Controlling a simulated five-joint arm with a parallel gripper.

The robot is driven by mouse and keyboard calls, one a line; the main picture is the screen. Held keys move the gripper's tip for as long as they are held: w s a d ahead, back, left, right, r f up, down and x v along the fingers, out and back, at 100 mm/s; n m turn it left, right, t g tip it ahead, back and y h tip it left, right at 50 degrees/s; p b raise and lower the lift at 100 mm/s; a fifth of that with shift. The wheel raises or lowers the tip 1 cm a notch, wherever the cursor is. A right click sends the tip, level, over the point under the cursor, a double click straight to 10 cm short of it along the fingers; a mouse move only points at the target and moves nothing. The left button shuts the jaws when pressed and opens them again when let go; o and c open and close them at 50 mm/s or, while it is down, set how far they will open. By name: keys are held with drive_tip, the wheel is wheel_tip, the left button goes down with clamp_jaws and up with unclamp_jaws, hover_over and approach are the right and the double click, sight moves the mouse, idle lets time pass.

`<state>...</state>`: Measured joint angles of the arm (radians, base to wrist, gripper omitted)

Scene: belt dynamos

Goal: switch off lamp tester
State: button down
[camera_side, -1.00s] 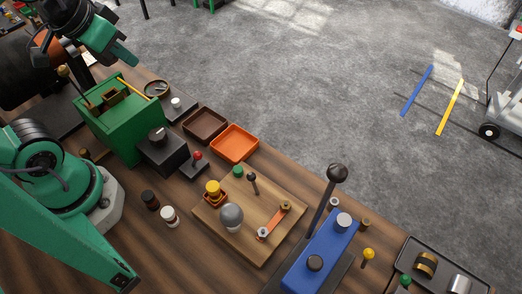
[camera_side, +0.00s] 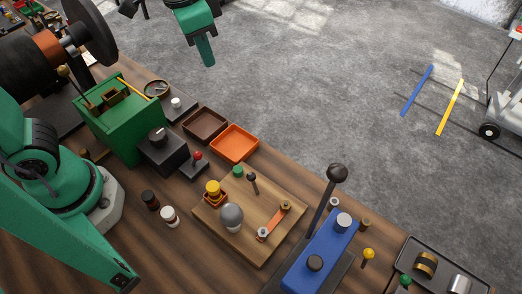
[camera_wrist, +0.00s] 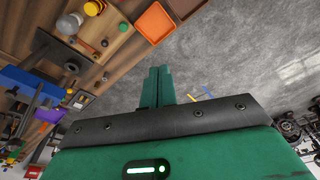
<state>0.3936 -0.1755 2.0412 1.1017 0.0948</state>
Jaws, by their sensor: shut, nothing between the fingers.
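A wooden board (camera_side: 258,251) on the bench, which looks like the lamp tester, carries a grey unlit-looking bulb (camera_side: 231,216). It also bears a yellow knob (camera_side: 213,188), a green cap (camera_side: 238,170), a small black-knobbed lever (camera_side: 252,178) and a copper strip (camera_side: 275,222) between two brass terminals. The board shows at the upper left of the wrist view, with the bulb (camera_wrist: 68,24) and the yellow knob (camera_wrist: 92,9). My gripper (camera_side: 207,62) is shut and empty, high up and well apart from the board. Its green fingers (camera_wrist: 157,72) are together in the wrist view.
Orange (camera_side: 235,144) and brown (camera_side: 205,124) trays lie behind the board. A blue unit (camera_side: 316,253) with a tall black-knobbed lever (camera_side: 325,195) stands to its right. A green box (camera_side: 122,122) and a black dial box (camera_side: 163,152) stand to its left.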

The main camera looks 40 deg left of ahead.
drive_tip(key=d+f+m+g+y, duration=0.1)
drive_tip(key=d+f+m, duration=0.2)
drive_tip(key=d, duration=0.7)
drive_tip(key=d+f+m+g+y, duration=0.1)
drive_tip(key=d+f, duration=0.4)
drive_tip(key=d, duration=0.5)
drive_tip(key=shift+w+f+m+g, duration=0.25)
drive_tip(key=shift+m+g, duration=0.25)
drive_tip(key=shift+m, duration=0.5)
drive_tip(key=shift+d, duration=0.1)
approach(254, 184)
drive_tip(key=w+d+f, duration=0.2)
drive_tip(key=f, duration=0.1)
drive_tip(key=w+d+f, duration=0.1)
drive_tip(key=f, duration=0.1)
drive_tip(key=shift+d+f, duration=0.2)
drive_tip(key=shift+d, duration=0.1)
drive_tip(key=shift+s+a+r, duration=0.1)
drive_tip(key=shift+s+a, duration=0.15)
drive_tip(key=shift+a, duration=0.2)
drive_tip(key=shift+s+a, duration=0.4)
drive_tip(key=shift+a, duration=0.2)
drive_tip(key=shift+s+a, duration=0.35)
drive_tip(key=shift+a, duration=0.2)
